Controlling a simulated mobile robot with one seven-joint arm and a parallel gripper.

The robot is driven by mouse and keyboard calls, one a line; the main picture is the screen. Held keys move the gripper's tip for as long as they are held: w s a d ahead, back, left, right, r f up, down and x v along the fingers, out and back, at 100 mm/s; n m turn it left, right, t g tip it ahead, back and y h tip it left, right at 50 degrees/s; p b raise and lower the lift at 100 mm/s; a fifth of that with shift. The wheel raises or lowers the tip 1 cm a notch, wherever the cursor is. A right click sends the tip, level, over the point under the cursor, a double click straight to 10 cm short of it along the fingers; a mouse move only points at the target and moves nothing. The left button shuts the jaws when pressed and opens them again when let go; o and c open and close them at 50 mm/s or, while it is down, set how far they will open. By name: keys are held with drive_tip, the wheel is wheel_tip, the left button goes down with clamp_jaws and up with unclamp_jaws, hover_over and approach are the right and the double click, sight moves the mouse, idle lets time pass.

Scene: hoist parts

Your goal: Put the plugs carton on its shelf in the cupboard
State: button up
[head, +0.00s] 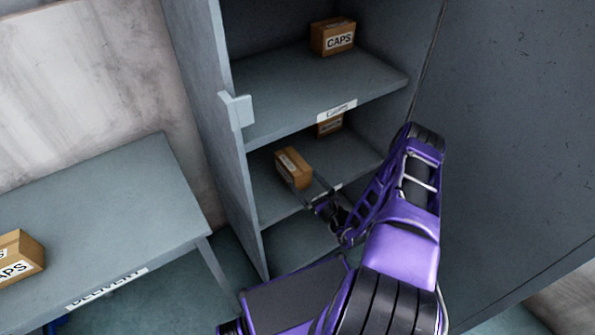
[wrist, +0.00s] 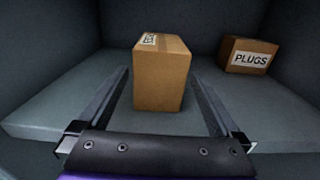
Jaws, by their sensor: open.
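A brown carton (head: 293,168) stands upright on the cupboard's middle shelf (head: 272,206); its small label is unreadable. In the wrist view the same carton (wrist: 160,82) stands between my two fingers, with a visible gap on each side. My gripper (wrist: 160,98) is open around it; in the head view my gripper (head: 311,187) reaches in at the shelf front. Behind and to the right, a darker carton labelled PLUGS (wrist: 248,56) stands on the same shelf; the board above partly hides this rear carton (head: 329,126) in the head view.
A CAPS carton (head: 334,37) stands on the upper shelf (head: 300,92), which overhangs my gripper. The cupboard's left wall (head: 213,100) has a pale bracket (head: 237,110). A DELIVERY table (head: 110,210) at left holds another CAPS carton (head: 18,257).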

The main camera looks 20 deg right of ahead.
drive_tip(key=shift+s+d, duration=0.2)
drive_tip(key=shift+s, duration=0.75)
drive_tip(key=shift+s+d, duration=0.2)
drive_tip(key=shift+s, duration=0.7)
